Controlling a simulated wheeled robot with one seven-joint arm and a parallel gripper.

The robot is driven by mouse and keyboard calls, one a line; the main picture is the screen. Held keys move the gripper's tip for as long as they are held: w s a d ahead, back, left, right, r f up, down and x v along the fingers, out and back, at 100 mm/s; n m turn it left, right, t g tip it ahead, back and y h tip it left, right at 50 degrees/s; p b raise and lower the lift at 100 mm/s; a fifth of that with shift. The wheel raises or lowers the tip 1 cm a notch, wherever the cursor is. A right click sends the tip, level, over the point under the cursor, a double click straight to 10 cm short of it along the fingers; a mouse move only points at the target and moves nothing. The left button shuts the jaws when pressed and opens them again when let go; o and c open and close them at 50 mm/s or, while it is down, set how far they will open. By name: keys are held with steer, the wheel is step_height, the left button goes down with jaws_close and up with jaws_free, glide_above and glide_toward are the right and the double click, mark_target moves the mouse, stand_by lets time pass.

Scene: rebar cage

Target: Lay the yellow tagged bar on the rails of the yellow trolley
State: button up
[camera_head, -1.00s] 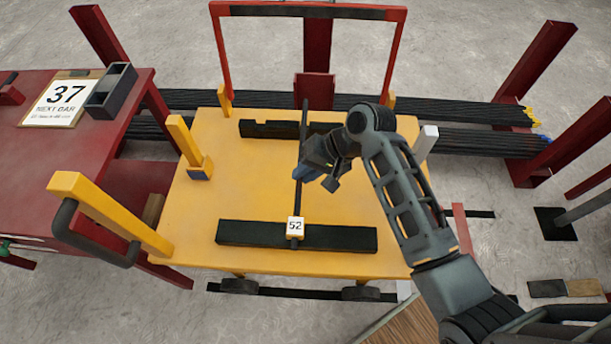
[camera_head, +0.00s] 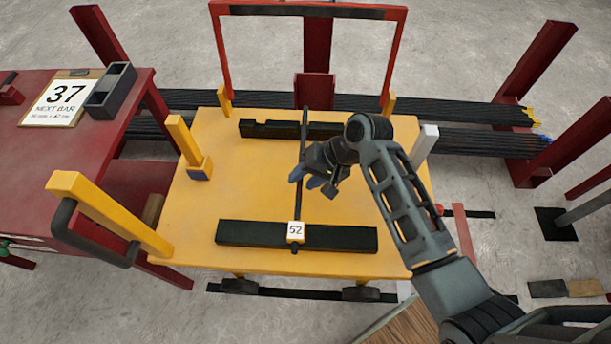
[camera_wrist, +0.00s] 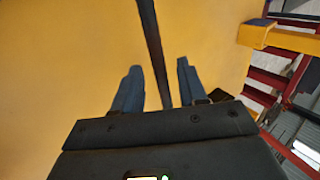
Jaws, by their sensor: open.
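The dark bar (camera_head: 299,205) with a yellow and white tag (camera_head: 295,231) reading 52 lies across both black rails of the yellow trolley (camera_head: 190,235). Its near end is on the near rail (camera_head: 345,238) and its far end is at the far rail (camera_head: 262,129). My gripper (camera_head: 305,178) is over the middle of the bar, its fingers apart. In the wrist view the bar (camera_wrist: 152,45) runs between the two blue fingertips of my open gripper (camera_wrist: 157,85), and a gap shows on each side. The tag is out of the wrist view.
A red table (camera_head: 40,165) with a sign reading 37 (camera_head: 62,103) stands at left. Yellow posts (camera_head: 185,140) and a yellow handle post (camera_head: 110,215) rise from the trolley's left side. A red frame (camera_head: 398,50) stands behind. Dark bars in a rack (camera_head: 470,110) lie beyond.

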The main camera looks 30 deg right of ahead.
steer(key=shift+r, duration=0.1)
steer(key=p+v, duration=0.1)
steer(key=v, duration=1.1)
steer(key=s+a+f+t+h, duration=0.1)
steer(key=s, duration=0.3)
steer(key=s+a+f+t+h, duration=0.1)
steer(key=s+f+t+h, duration=0.1)
steer(key=s, duration=0.3)
steer(key=s+a+f+n+t+h, duration=0.1)
steer(key=s+a, duration=0.1)
steer(key=s, duration=0.3)
steer(key=shift+s+f, duration=0.2)
steer(key=shift+f, duration=0.15)
steer(key=s+a+r+n+t+h, duration=0.1)
steer(key=s+r+n+t, duration=0.5)
steer(key=s+r, duration=0.9)
step_height(320, 180, up, 4)
steer(key=shift+a+t+h, duration=0.25)
steer(key=shift+t+h, duration=0.05)
steer(key=shift+t, duration=0.2)
